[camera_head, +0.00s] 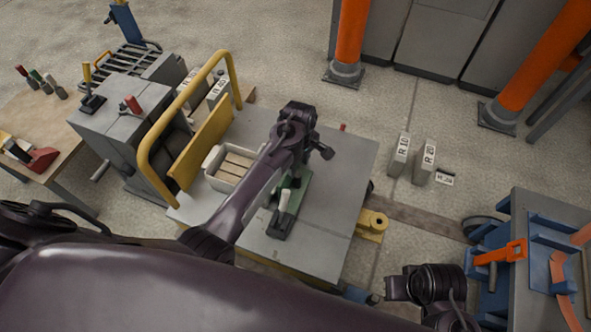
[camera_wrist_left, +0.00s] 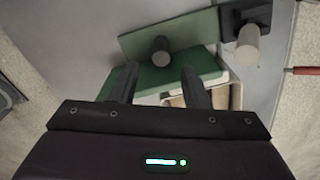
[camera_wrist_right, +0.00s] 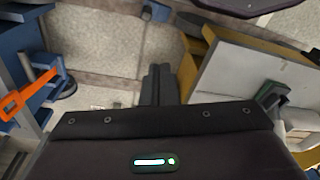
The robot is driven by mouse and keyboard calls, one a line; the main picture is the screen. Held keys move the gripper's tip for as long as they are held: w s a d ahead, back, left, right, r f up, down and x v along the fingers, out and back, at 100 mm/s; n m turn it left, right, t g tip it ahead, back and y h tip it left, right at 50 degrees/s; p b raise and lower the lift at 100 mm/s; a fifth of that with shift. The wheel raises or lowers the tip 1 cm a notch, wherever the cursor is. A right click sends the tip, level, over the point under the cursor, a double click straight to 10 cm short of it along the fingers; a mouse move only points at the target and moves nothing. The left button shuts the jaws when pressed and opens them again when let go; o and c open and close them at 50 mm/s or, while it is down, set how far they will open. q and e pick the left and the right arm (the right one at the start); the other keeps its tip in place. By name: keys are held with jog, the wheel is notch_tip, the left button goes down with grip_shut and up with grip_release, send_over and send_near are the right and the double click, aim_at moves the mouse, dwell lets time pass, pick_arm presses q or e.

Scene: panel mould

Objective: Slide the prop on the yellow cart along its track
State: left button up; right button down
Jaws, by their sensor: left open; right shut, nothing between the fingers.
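The yellow cart (camera_head: 345,180) has a grey top and a yellow push handle. A green track piece (camera_head: 303,182) lies on its top, partly hidden by my left arm. A pale upright peg (camera_head: 284,198) stands at its near end beside a dark block. In the left wrist view, a green block with a grey peg (camera_wrist_left: 160,52) lies ahead of my open fingers (camera_wrist_left: 160,84). A dark block with another peg (camera_wrist_left: 248,45) is to the right. I cannot tell which is the prop. My right gripper (camera_wrist_right: 160,84) is shut and empty, off the cart's right side.
A cream tray (camera_head: 213,160) with wooden pieces sits on the cart near the handle. A red-handled item (camera_wrist_left: 303,70) lies by the cart edge. A blue and grey bench (camera_head: 535,230) stands right. Grey blocks marked R (camera_head: 424,162) stand on the floor.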

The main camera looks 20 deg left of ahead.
aim_at(299, 176)
pick_arm(q)
notch_tip(299, 176, down, 6)
jog(key=shift+s+d+f+b, duration=0.1)
jog(key=shift+s+f+b, duration=0.1)
jog(key=shift+b, duration=0.85)
jog(key=shift+f, duration=0.35)
pick_arm(e)
jog(key=shift+w+a+f+n+t+y, duration=0.1)
jog(key=shift+w+a+n+t+y, duration=0.1)
jog(key=shift+a+t, duration=0.3)
jog(key=shift+w+a+n+t+y, duration=0.1)
jog(key=shift+w+a+t+y, duration=0.15)
jog(key=shift+a, duration=0.35)
pick_arm(q)
jog(key=shift+c, duration=0.3)
grip_shut()
